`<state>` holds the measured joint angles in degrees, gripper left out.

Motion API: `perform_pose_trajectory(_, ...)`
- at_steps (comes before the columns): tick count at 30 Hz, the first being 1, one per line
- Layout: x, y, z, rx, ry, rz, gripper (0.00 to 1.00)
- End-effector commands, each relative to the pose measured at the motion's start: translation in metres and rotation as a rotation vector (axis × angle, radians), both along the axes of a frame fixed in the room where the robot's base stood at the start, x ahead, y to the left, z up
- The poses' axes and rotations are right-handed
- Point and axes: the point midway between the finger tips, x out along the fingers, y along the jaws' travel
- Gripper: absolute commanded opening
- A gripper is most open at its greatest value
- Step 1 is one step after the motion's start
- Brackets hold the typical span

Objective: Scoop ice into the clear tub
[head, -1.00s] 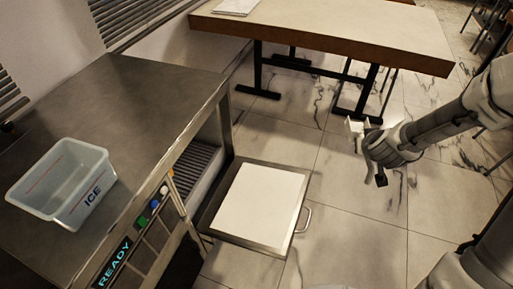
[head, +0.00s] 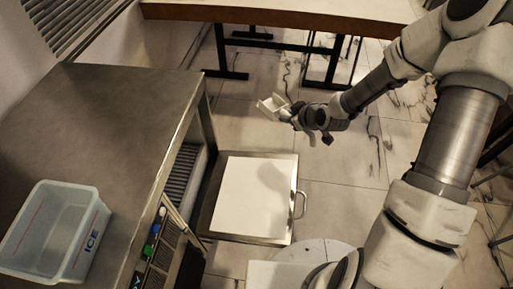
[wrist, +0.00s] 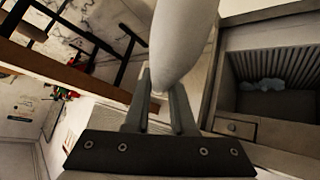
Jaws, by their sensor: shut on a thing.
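The clear tub (head: 50,235), marked ICE, stands upright on the metal counter at the lower left of the head view. I see no ice in it. My gripper (head: 293,113) is shut on a white scoop (head: 273,105), held in the air beyond the open door of the ice machine. In the wrist view, the scoop (wrist: 182,45) extends up from between the fingertips (wrist: 160,92). Its inside is too small or hidden to judge. A small heap of bluish ice (wrist: 263,85) shows inside the machine's opening in the wrist view.
The machine's door (head: 255,198) is folded down flat, with a handle on its outer edge. The metal counter (head: 105,115) is bare apart from the tub. A table (head: 270,12) stands behind. Tiled floor lies open between the table and the door.

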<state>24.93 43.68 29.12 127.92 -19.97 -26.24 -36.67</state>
Motion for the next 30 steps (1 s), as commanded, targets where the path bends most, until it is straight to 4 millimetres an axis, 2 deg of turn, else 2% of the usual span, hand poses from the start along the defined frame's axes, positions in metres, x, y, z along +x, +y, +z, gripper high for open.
perform_pose_trajectory(3,-0.012,0.023,-0.011,0.003,0.006,0.149,0.00)
perform_pose_trajectory(9,-0.041,0.056,-0.034,0.003,0.012,0.403,0.00)
perform_pose_trajectory(18,-0.084,0.084,-0.061,0.004,0.015,0.688,0.00)
perform_pose_trajectory(26,-0.095,0.092,-0.072,0.003,0.013,0.757,0.00)
perform_pose_trajectory(30,-0.094,0.104,-0.079,0.003,0.012,0.759,0.00)
